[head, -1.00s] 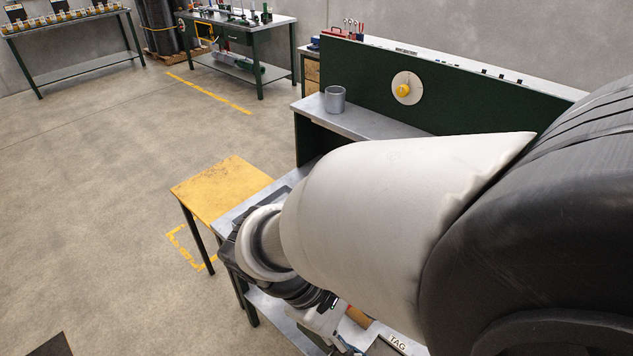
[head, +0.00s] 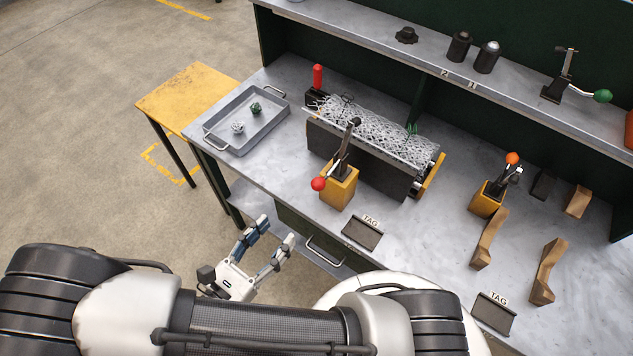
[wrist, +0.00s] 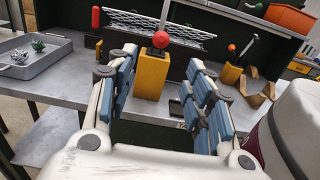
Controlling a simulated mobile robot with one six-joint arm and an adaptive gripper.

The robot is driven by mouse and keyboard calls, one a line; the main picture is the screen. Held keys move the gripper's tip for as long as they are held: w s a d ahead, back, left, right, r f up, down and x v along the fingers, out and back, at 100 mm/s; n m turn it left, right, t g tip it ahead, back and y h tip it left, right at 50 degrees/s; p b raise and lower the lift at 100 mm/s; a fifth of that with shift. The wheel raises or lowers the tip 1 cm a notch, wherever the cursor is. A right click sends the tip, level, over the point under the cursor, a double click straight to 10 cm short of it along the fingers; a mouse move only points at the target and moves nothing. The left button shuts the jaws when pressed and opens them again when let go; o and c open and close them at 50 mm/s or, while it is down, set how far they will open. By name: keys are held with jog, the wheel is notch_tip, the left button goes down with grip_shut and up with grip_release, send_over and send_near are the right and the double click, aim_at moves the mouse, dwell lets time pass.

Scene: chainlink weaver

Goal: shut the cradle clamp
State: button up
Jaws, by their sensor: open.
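The cradle (head: 365,160) stands on the bench and holds a roll of wire mesh (head: 375,130). In front of it is a clamp on a yellow block (head: 338,188). Its black arm (head: 347,145) stands up steeply, and its red ball knob (head: 318,184) sticks out low toward the front left. In the wrist view the red knob (wrist: 161,39) appears above the yellow block (wrist: 152,76), between the fingers. My gripper (head: 275,231) is open and empty, in front of the bench edge, apart from the clamp. Its blue-padded fingers point at the clamp.
A grey tray (head: 212,132) with two small knotted pieces is at the left. At the right are a second clamp with an orange knob (head: 512,158) and wooden brackets (head: 548,272). A TAG holder (head: 362,233) lies near the front edge. A green-handled clamp (head: 602,96) is on the shelf.

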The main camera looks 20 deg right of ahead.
aim_at(318, 185)
jog(key=b+x, duration=0.2)
jog(key=x, duration=1.4)
jog(key=shift+d, duration=0.1)
jog(key=shift+c, duration=0.3)
grip_shut()
